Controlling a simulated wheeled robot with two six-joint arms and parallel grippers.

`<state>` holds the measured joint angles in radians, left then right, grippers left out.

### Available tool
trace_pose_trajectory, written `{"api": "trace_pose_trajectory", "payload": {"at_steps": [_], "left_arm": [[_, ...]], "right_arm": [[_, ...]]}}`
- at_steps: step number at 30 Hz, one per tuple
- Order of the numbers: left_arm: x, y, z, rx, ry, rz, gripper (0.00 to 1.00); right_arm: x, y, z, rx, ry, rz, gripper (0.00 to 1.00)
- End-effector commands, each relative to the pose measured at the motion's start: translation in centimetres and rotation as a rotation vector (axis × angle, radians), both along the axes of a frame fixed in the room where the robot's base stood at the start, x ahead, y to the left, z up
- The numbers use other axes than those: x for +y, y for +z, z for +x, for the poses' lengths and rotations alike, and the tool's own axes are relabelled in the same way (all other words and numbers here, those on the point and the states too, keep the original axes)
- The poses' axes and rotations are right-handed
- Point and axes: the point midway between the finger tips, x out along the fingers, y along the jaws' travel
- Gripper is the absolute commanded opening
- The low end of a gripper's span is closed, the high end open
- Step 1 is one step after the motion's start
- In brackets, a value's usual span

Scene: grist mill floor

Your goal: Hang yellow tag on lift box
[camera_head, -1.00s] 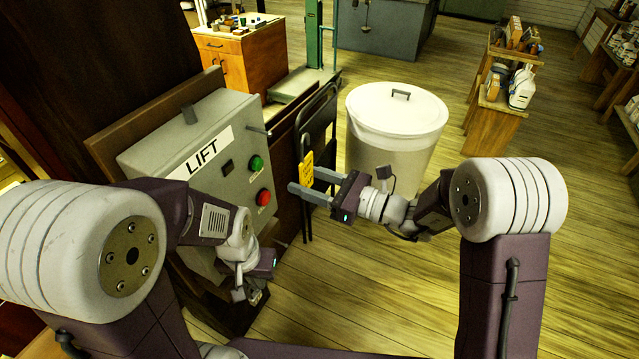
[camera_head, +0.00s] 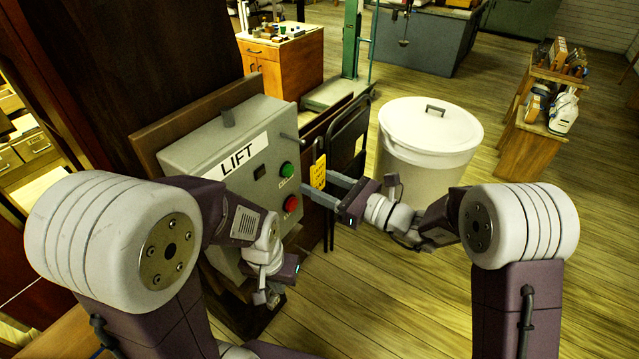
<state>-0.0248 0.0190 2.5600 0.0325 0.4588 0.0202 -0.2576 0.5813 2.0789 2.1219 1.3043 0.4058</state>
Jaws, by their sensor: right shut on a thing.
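The grey lift box (camera_head: 205,150) with the white LIFT label, a green button (camera_head: 287,169) and a red button (camera_head: 291,204) is at left-centre, mounted on a brown board. A small rod (camera_head: 290,137) sticks out near its upper right edge. My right gripper (camera_head: 322,191) is shut on the yellow tag (camera_head: 319,172), holding it upright just right of the box, at about the height of the buttons in the picture. The tag looks apart from the rod. My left gripper (camera_head: 264,297) is low in front of the box's lower part, pointing down; its fingers are too small to read.
A dark folded chair (camera_head: 348,140) stands right behind the tag. A white lidded bin (camera_head: 430,140) is behind my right arm. A wooden cabinet (camera_head: 285,60) and green-posted scale (camera_head: 350,50) are further back. Open plank floor lies at centre and right.

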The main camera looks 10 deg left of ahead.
Motion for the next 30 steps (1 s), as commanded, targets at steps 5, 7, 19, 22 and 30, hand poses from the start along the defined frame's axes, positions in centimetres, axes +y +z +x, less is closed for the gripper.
{"api": "trace_pose_trajectory", "payload": {"at_steps": [5, 7, 19, 22, 30], "left_arm": [[0.0, -0.07, 0.0, 0.0, 0.0, 0.0, 0.0], [0.0, -0.07, 0.0, 0.0, 0.0, 0.0, 0.0], [0.0, -0.4, 0.0, 0.0, 0.0, 0.0, 0.0], [0.0, -0.38, 0.0, 0.0, 0.0, 0.0, 0.0], [0.0, -0.43, -0.01, 0.0, 0.0, 0.0, 0.0]], "right_arm": [[-0.02, -0.01, 0.0, 0.0, 0.0, 0.0, 0.13], [-0.02, -0.02, -0.01, 0.0, 0.0, 0.0, 0.13], [0.49, -0.06, 0.17, 0.0, 0.0, -0.001, 0.13], [0.48, -0.04, 0.17, 0.0, 0.0, -0.001, 0.13], [0.77, -0.06, 0.29, -0.001, 0.0, -0.001, 0.13]]}}
